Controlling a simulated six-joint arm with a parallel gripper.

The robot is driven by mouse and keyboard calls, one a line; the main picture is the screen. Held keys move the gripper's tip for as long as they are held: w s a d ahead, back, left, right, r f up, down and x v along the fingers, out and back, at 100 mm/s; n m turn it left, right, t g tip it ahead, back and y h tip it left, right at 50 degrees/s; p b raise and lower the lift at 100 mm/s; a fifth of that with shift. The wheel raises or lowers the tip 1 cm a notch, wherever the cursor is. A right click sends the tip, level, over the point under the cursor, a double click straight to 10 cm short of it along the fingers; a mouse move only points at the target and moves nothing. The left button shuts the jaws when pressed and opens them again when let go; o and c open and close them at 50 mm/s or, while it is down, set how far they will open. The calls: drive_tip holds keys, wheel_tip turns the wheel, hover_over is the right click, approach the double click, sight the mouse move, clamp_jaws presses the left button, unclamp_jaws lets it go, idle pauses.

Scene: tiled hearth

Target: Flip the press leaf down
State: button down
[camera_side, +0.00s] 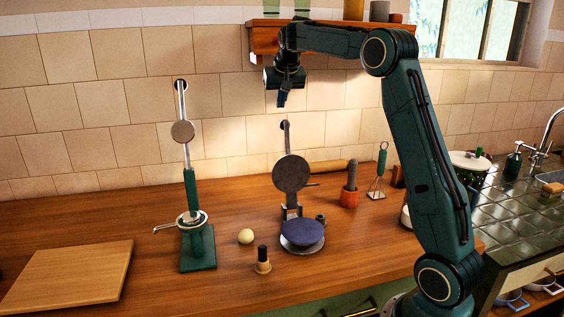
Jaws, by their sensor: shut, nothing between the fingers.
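The press stands in the middle of the wooden counter. Its round dark grey leaf (291,174) is raised, standing upright behind the base, with a thin handle (286,136) ending in a ring above it. The round base plate (302,249) lies flat and a dark blue disc (303,232) rests on it. My gripper (283,100) points down, shut and empty, just above the top of the handle. In this view I cannot tell how far in front of or behind the handle it is.
A green stand with a tall lever (198,248) is at left, beside a wooden board (70,275). A pale ball (246,236) and a small stamp (263,262) sit near the press. A shelf (262,40) hangs above.

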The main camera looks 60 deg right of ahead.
drive_tip(key=shift+s+a+f, duration=0.15)
drive_tip(key=shift+f, duration=0.6)
drive_tip(key=shift+s+a+f, duration=0.1)
drive_tip(key=shift+f, duration=0.7)
drive_tip(key=shift+s+a+f, duration=0.15)
drive_tip(key=shift+f, duration=0.6)
drive_tip(key=shift+s+a+r+t+h, duration=0.2)
drive_tip(key=shift+s+a+r, duration=0.1)
drive_tip(key=shift+s+a, duration=0.3)
drive_tip(key=shift+s+a+r+t+h, duration=0.2)
drive_tip(key=shift+s+a+r, duration=0.05)
drive_tip(key=shift+s+a, duration=0.3)
drive_tip(key=s+a+f+t+h, duration=0.1)
drive_tip(key=s+a+f, duration=0.1)
drive_tip(key=s+a, duration=0.6)
drive_tip(key=s+a+f+t+h, duration=0.1)
drive_tip(key=s+a+f, duration=0.1)
drive_tip(key=s+a, duration=0.7)
drive_tip(key=shift+s+a+f, duration=0.25)
drive_tip(key=shift+f, duration=0.1)
